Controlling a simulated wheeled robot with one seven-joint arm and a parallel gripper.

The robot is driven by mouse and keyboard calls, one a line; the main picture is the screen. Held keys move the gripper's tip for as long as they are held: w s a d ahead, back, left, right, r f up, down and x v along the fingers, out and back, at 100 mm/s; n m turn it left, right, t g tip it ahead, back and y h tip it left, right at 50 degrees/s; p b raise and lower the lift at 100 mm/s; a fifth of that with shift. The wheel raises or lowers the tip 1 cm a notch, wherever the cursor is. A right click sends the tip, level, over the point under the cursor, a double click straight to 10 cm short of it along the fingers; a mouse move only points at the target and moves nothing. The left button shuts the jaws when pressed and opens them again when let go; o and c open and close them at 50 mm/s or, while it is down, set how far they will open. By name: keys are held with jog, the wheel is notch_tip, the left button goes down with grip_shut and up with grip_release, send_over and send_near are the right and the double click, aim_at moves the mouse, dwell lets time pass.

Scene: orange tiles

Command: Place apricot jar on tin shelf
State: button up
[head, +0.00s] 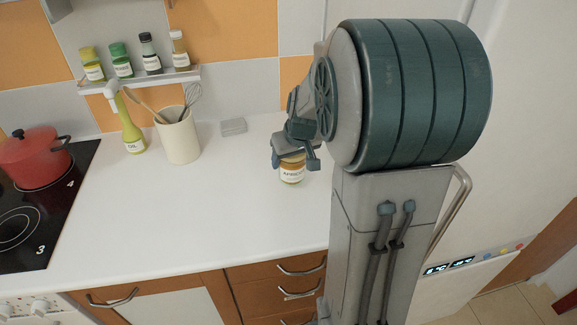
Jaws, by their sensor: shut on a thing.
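The apricot jar (292,174), with a white label and a golden lid, is at the right part of the white worktop. My gripper (293,154) is over it and shut on its top. I cannot tell whether the jar's base touches the worktop. A grey shelf (150,81) on the tiled wall at the upper left looks like the tin shelf. It bears several small labelled jars and bottles. The gripper and jar are to the right of this shelf and lower in the picture. My arm hides the worktop's right end.
An oil bottle (131,133) and a cream pot (179,138) with utensils stand below the shelf. A small grey box (233,127) lies at the back. A red pot (34,160) is on the black hob (52,215). The worktop's middle (200,210) is clear.

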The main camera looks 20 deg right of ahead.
aim_at(288, 170)
jog(key=shift+w+a+f, duration=0.15)
jog(key=shift+w+a, duration=0.1)
jog(key=shift+f, duration=2.05)
jog(key=shift+f, duration=0.2)
jog(key=o, duration=1.3)
jog(key=shift+c, duration=0.2)
jog(key=shift+r, duration=0.1)
